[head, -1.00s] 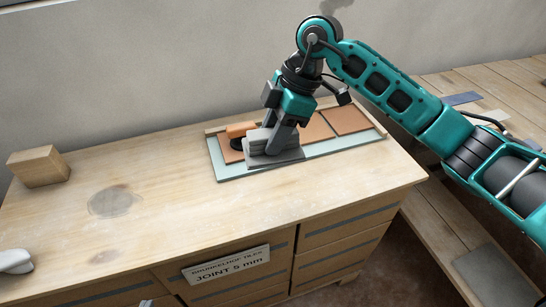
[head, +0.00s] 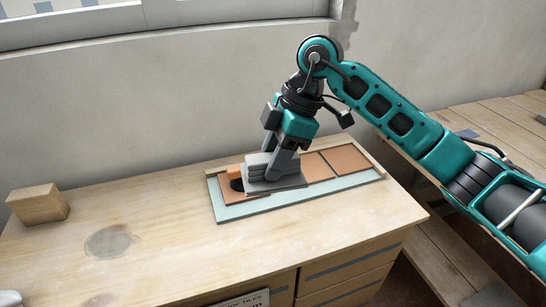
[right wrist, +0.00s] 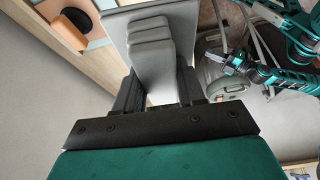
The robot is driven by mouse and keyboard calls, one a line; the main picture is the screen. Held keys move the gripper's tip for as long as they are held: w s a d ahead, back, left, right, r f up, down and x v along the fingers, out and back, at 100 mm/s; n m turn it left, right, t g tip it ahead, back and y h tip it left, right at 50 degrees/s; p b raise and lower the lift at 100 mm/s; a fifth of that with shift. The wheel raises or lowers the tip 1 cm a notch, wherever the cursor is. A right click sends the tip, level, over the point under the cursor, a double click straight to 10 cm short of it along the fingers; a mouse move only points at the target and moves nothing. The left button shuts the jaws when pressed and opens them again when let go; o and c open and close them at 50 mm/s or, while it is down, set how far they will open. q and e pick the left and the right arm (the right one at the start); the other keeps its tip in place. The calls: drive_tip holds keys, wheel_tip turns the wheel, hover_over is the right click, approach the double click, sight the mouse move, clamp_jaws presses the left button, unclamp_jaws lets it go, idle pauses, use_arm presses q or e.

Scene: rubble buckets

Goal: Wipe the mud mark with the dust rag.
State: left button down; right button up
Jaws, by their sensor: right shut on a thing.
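My right gripper (head: 275,174) is shut on a grey stepped block with a flat plate (head: 285,187), over the tiled board. The block also shows between the fingers in the right wrist view (right wrist: 150,50). I cannot tell if it is the dust rag. A round grey-brown mark (head: 111,242), which looks like the mud mark, lies on the bench top at left, well away from this gripper. A pale lump (head: 10,298) is cut off at the lower left edge. My left arm shows small at the right of the right wrist view; its jaws (right wrist: 230,63) are unclear.
The pale board (head: 240,212) carries orange tiles (head: 346,160) and an orange-and-black thing (head: 236,181) beside the held block. A wooden block (head: 38,199) stands at the back left. The bench between mark and board is clear. A wall (head: 150,110) runs behind.

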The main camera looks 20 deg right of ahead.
drive_tip(key=c, duration=0.4)
drive_tip(key=shift+c, duration=0.2)
